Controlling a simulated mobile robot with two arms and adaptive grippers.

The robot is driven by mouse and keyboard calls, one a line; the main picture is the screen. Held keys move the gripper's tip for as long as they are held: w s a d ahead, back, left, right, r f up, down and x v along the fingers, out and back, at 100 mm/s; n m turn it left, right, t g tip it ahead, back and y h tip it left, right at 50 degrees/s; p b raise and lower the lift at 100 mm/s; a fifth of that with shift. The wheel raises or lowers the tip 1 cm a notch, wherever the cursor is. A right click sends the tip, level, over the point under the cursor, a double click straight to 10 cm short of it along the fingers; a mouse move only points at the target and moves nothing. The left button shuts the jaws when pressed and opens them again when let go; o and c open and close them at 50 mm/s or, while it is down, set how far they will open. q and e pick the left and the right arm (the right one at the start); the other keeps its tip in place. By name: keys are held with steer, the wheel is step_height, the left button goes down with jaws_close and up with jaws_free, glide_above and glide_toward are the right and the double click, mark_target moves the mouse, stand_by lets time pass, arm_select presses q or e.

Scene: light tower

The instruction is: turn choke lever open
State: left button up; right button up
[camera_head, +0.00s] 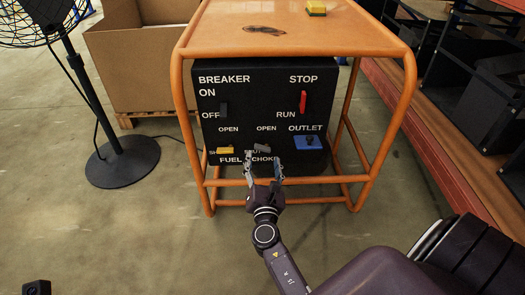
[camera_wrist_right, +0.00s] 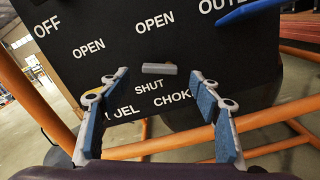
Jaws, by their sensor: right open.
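The grey choke lever (camera_head: 262,148) is on the black control panel (camera_head: 255,100), below the right OPEN label and above CHOKE. In the right wrist view the grey choke lever (camera_wrist_right: 159,68) lies roughly level, just above the SHUT label. My right gripper (camera_head: 264,168) is open in front of the lower panel. In the wrist view its blue-padded fingers (camera_wrist_right: 159,88) are spread to either side below the lever, with nothing between them. Whether a fingertip touches the panel I cannot tell.
A yellow fuel lever (camera_head: 225,150) is left of the choke lever. A blue outlet (camera_head: 308,142) is at right, below the red run switch (camera_head: 303,103). An orange tube frame (camera_head: 187,150) surrounds the panel. A fan (camera_head: 118,160) stands at left.

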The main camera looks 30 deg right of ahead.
mark_target(263, 151)
steer(key=shift+b+x, duration=0.3)
steer(key=shift+x, duration=2)
steer(key=shift+c, duration=0.3)
steer(key=c, duration=1.1)
